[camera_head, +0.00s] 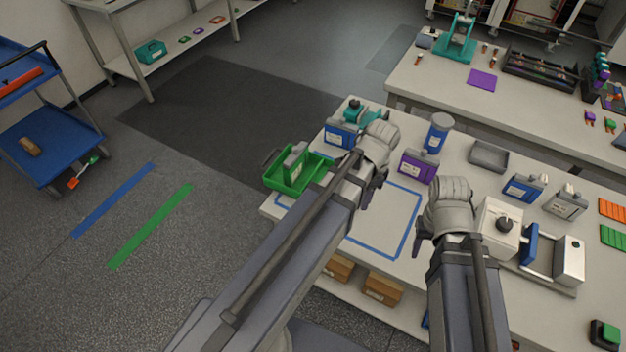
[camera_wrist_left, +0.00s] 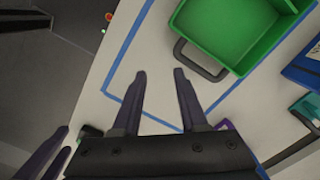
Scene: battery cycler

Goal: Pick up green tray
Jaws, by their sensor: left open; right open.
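The green tray (camera_head: 284,184) sits at the left end of the near bench, with a dark handle showing at its left. In the left wrist view the tray (camera_wrist_left: 222,34) is at the top right, cut by the frame, and its dark handle (camera_wrist_left: 203,66) points down toward my left gripper (camera_wrist_left: 160,74). The left gripper is open and empty, its fingertips apart from the handle. In the head view my left arm covers part of the tray's right side. My right gripper (camera_head: 438,240) is open and empty over the bench, farther right.
A blue-taped outline (camera_head: 408,225) marks the bench near the tray. Blue and purple (camera_head: 418,165) containers and a blue bottle (camera_head: 438,133) stand behind my grippers. A white device (camera_head: 498,228) stands right of my right gripper. Open floor lies left of the bench.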

